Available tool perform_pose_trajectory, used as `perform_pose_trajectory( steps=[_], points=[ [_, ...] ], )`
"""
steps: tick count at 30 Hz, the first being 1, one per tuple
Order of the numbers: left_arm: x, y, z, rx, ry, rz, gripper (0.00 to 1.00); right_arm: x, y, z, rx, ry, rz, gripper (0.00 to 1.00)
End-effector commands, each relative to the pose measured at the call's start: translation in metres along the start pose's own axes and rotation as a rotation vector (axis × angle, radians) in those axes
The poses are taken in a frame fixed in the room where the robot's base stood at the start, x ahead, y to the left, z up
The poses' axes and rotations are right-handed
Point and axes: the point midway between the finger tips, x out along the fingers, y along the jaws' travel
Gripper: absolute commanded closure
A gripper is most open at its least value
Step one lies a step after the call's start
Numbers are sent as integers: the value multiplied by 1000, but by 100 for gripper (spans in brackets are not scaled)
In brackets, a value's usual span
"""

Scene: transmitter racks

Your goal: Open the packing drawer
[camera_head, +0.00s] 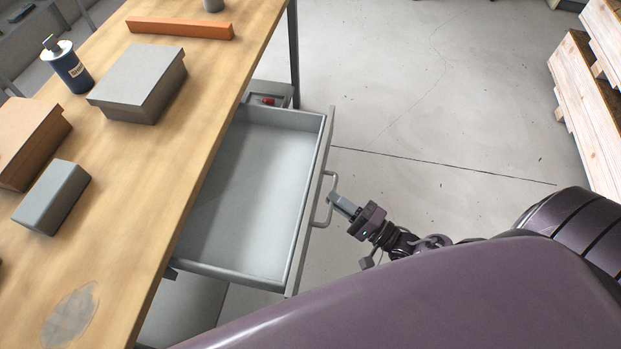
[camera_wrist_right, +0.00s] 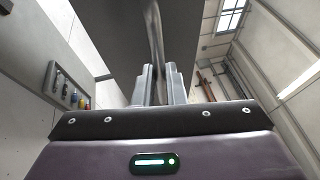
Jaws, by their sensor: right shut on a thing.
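The packing drawer (camera_head: 240,190) is a grey metal drawer pulled out from under the wooden table, and its empty inside shows. Its bar handle (camera_head: 328,201) is on the front panel, facing right. My right gripper (camera_head: 335,200) is at the handle and shut on it. In the right wrist view the handle bar (camera_wrist_right: 155,40) runs down between the two fingers (camera_wrist_right: 158,85). The fingertips' exact contact with the bar is small in the head view. My left gripper is not in view.
The wooden table (camera_head: 190,150) holds a grey box (camera_head: 138,82), a smaller grey block (camera_head: 52,197), a brown box (camera_head: 30,140), a blue can (camera_head: 68,66) and an orange bar (camera_head: 180,27). Wooden pallets (camera_head: 585,100) stand at the right. The floor (camera_head: 430,110) between is clear.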

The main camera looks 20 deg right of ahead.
Motion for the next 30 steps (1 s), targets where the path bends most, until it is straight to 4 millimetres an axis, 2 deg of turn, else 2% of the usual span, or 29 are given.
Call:
perform_pose_trajectory(
  steps=[6, 19, 20, 24, 30],
  points=[
    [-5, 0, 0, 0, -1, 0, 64, -19, -4, -8, 0, 0, 1, 100],
    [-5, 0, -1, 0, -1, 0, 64, -22, -4, -9, -1, 0, 0, 100],
    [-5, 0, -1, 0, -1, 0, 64, -22, -4, -9, 0, 0, 0, 86],
    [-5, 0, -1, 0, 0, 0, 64, -22, -4, -9, -1, 0, 0, 68],
    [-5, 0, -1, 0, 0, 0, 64, -21, -4, -9, -1, 0, 0, 68]
  ],
)
